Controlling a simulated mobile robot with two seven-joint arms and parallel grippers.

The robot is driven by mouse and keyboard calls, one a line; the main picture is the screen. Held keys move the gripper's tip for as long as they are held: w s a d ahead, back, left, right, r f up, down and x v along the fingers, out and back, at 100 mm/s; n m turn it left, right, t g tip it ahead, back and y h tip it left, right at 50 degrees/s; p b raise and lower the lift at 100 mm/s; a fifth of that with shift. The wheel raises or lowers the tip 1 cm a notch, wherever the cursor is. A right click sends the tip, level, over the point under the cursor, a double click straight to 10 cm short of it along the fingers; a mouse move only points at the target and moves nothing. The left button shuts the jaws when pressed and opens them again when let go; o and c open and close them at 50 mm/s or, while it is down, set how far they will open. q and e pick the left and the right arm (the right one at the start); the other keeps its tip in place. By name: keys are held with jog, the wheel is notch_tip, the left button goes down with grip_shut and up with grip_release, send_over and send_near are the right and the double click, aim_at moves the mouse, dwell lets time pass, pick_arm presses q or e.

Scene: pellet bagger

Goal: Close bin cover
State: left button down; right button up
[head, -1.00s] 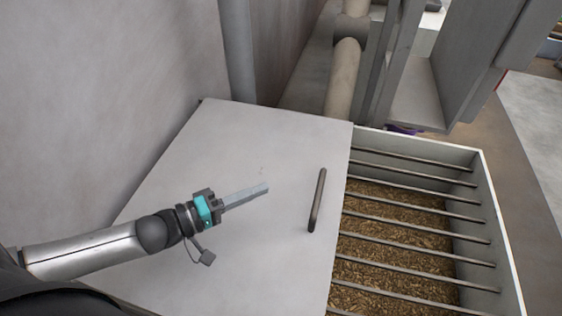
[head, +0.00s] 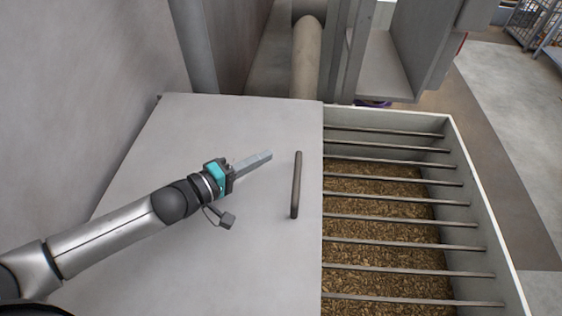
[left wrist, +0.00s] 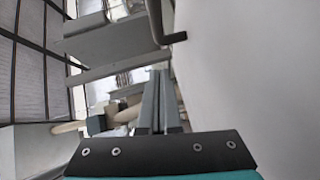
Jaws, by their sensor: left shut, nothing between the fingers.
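The bin cover (head: 235,240) is a flat grey sheet over the left part of the bin, with its right edge beside the open part. A dark bar handle (head: 296,185) stands on it near that edge. The bin (head: 462,155) is open on the right and shows brown pellets (head: 380,195) under a row of bars. My left gripper (head: 268,156) is shut and empty above the cover, just left of the handle and apart from it. In the left wrist view its fingers (left wrist: 158,105) are together, and the handle (left wrist: 168,30) shows at the top. My right gripper is not in view.
A grey wall (head: 80,90) rises along the left. Pipes (head: 306,60) and a grey metal frame (head: 385,65) stand behind the bin. Open floor (head: 520,130) lies to the right of the bin.

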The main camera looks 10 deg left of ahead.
aim_at(281, 176)
pick_arm(q)
jog(key=shift+w+d+f, duration=0.15)
jog(key=shift+d, duration=0.55)
jog(key=shift+w+d+f, duration=0.15)
jog(key=shift+w+d, duration=0.05)
jog(key=shift+d, duration=0.55)
jog(key=shift+w+d+f, duration=0.15)
jog(key=shift+d, duration=0.55)
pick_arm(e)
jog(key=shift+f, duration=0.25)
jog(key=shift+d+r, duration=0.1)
